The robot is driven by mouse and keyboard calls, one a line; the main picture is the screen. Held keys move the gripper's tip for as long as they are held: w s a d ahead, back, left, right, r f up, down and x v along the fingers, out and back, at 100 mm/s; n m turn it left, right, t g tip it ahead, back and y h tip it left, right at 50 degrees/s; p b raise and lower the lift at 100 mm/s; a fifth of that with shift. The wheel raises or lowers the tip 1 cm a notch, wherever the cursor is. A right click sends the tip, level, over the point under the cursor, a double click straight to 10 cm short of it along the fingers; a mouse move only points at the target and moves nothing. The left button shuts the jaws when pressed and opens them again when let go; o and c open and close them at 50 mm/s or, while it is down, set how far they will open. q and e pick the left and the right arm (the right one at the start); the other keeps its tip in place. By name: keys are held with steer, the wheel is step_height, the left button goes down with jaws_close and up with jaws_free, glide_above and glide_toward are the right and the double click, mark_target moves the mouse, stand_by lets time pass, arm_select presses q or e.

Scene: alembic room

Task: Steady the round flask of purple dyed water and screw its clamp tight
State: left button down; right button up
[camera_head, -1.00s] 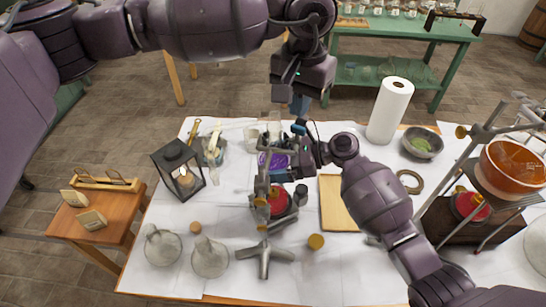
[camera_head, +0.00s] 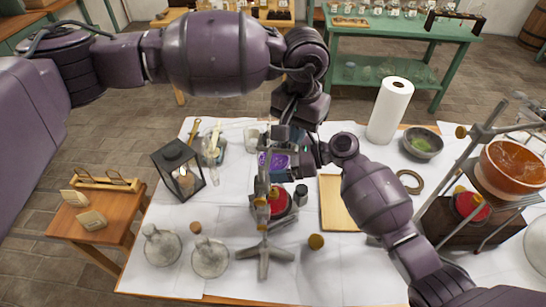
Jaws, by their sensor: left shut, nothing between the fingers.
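The round flask of purple dyed water (camera_head: 272,161) is held on a metal stand (camera_head: 262,205) near the middle of the white-covered table, above a red burner (camera_head: 277,200). The stand's rod and clamp parts cover some of it. Its clamp is small, and the screw cannot be made out clearly. My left gripper (camera_head: 283,140) points down just above and behind the flask's neck, shut with nothing in it. My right gripper (camera_head: 302,152) reaches in from the right beside the flask. Its fingers are mostly hidden, so its grip on the clamp or neck cannot be told.
A black lantern (camera_head: 179,169) and two glass flasks stand on the left. A wooden board (camera_head: 338,203), paper towel roll (camera_head: 390,110) and green bowl (camera_head: 422,142) are on the right. Another stand holds an orange bowl (camera_head: 515,168) at far right. The front middle has some free room.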

arm_select(q)
steer(key=shift+w, duration=0.35)
stand_by(0.7)
steer(key=shift+w+r, duration=0.1)
steer(key=shift+w, duration=0.1)
stand_by(0.5)
steer(key=shift+w+a, duration=0.1)
steer(key=shift+a, duration=0.15)
arm_select(e)
steer(key=shift+r, duration=0.1)
arm_select(q)
steer(key=shift+a, duration=0.1)
arm_select(e)
steer(key=shift+s, duration=0.1)
arm_select(q)
steer(key=shift+w+a, duration=0.25)
steer(key=shift+a, duration=0.2)
steer(key=shift+w+a, duration=0.2)
steer(key=shift+w, duration=0.05)
arm_select(e)
steer(key=shift+a, duration=0.1)
